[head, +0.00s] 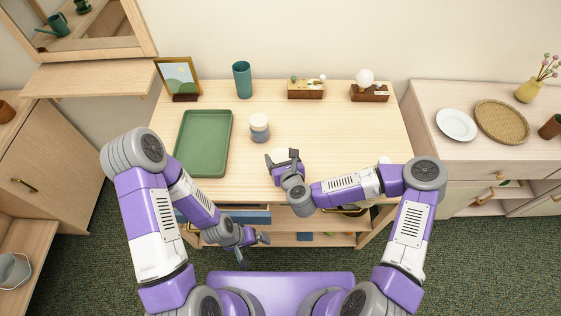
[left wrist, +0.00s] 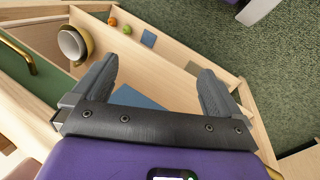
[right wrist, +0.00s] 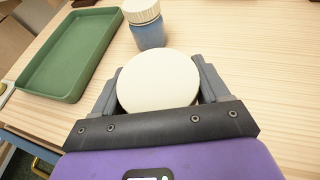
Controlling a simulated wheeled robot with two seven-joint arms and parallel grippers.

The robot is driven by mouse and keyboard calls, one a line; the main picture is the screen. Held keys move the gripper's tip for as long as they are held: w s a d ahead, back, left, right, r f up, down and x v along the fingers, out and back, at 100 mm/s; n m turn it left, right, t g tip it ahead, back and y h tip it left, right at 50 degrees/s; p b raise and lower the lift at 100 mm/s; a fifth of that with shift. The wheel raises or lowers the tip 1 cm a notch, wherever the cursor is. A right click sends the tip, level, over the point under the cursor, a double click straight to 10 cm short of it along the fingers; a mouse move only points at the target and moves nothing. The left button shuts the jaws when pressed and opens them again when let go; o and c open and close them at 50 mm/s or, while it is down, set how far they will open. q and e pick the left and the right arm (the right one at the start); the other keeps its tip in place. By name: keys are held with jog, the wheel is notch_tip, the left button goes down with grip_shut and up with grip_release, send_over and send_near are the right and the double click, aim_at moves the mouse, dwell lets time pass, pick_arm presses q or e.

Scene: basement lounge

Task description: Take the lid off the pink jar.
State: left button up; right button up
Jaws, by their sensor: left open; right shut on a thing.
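My right gripper (head: 281,158) is over the front middle of the table, with its fingers shut on opposite sides of a round cream lid (right wrist: 158,82). The lid also shows in the head view (head: 282,154). No pink surface shows; whatever is under the lid is hidden by the lid and the gripper, so I cannot tell whether it still sits on a jar. My left gripper (head: 254,249) is open and empty, low in front of the table. In the left wrist view its fingers (left wrist: 157,92) are wide apart with nothing between them.
A blue-grey jar with a cream lid (head: 259,129) stands just behind my right gripper. A green tray (head: 181,143) lies to the left. A teal cup (head: 242,79), a picture frame and wooden blocks line the back. A pale thing (head: 384,160) is partly hidden behind my right arm.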

notch_tip(320, 180, up, 7)
jog(key=shift+r+p, duration=0.1)
jog(key=shift+p, duration=0.5)
jog(key=o, duration=0.5)
jog(key=c, duration=0.9)
